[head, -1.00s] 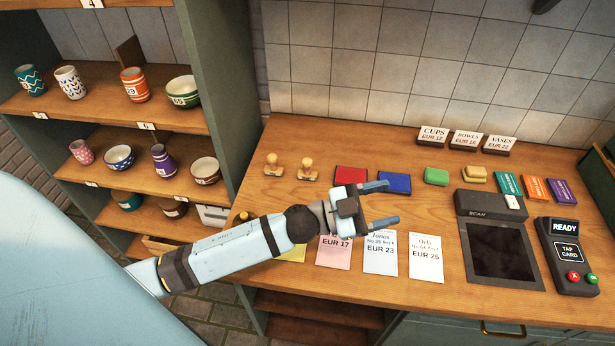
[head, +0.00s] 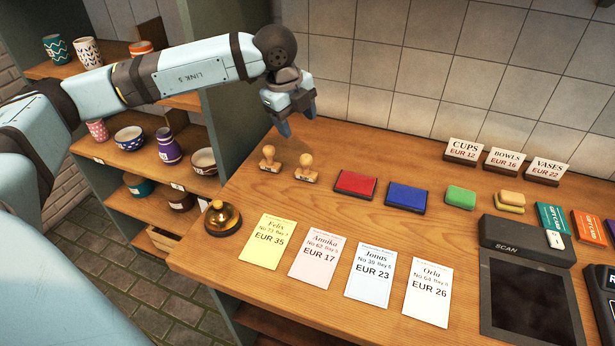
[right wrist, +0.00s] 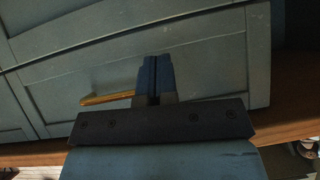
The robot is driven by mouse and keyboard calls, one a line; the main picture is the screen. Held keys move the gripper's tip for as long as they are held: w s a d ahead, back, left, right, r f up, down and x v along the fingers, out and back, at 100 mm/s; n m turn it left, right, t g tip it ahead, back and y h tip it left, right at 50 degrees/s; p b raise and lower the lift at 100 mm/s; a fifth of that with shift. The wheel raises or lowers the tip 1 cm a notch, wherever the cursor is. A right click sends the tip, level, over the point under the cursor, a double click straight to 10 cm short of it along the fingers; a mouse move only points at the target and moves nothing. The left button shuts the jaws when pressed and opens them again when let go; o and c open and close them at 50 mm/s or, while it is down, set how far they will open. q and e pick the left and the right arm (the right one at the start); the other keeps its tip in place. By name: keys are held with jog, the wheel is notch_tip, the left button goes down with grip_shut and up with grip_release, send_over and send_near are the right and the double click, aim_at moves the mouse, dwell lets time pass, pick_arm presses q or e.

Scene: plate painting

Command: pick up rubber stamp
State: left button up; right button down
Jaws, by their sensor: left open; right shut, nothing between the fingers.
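Two rubber stamps with round wooden handles stand upright on the counter in the head view. The left stamp (head: 269,160) and the right stamp (head: 306,169) are a short way apart. My left gripper (head: 299,122) is open and empty, pointing down above and behind the stamps, touching neither. My right gripper (right wrist: 155,80) is shut and empty in the right wrist view, in front of a grey-green cabinet front. It does not show in the head view.
A red ink pad (head: 356,185) and a blue ink pad (head: 406,198) lie right of the stamps. A brass bell (head: 222,218) and several price cards, one yellow (head: 268,241), lie in front. Shelves with pottery (head: 168,146) stand left. A drawer handle (right wrist: 107,98) is near my right gripper.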

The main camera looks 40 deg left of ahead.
aim_at(305, 156)
pick_arm(q)
jog(key=x, duration=0.5)
jog(key=a+x, duration=0.1)
jog(key=x, duration=0.2)
jog(key=shift+w, duration=0.1)
jog(key=shift+d+p+x, duration=0.15)
jog(key=shift+x, duration=1.25)
jog(key=shift+d+p+x, duration=0.1)
jog(key=shift+p+x, duration=0.05)
jog(key=shift+x, duration=1.25)
jog(key=shift+c, duration=0.2)
jog(key=c, duration=1)
